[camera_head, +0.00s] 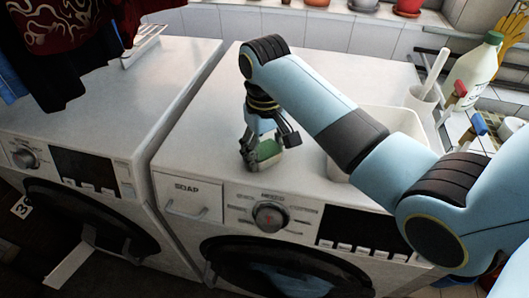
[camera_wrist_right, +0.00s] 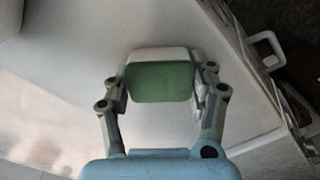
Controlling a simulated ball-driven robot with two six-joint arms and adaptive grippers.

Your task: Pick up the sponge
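The sponge (camera_head: 268,150) has a green face and a pale layer. It is at the front part of the right washing machine's top in the head view. In the right wrist view the sponge (camera_wrist_right: 160,82) sits between the two fingers of my right gripper (camera_wrist_right: 160,85). The fingers meet its two sides with no clear gap, so the gripper looks shut on it. In the head view my right gripper (camera_head: 266,150) points down over the sponge and partly hides it. I cannot tell whether the sponge is clear of the surface. My left gripper is not in view.
The right washing machine (camera_head: 200,130) has free white top around the sponge. A white basin (camera_head: 385,115) lies to the right, with a cup (camera_head: 422,100) and a bottle (camera_head: 472,70) beyond. Dark clothes (camera_head: 75,50) hang over the left washing machine (camera_head: 170,75).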

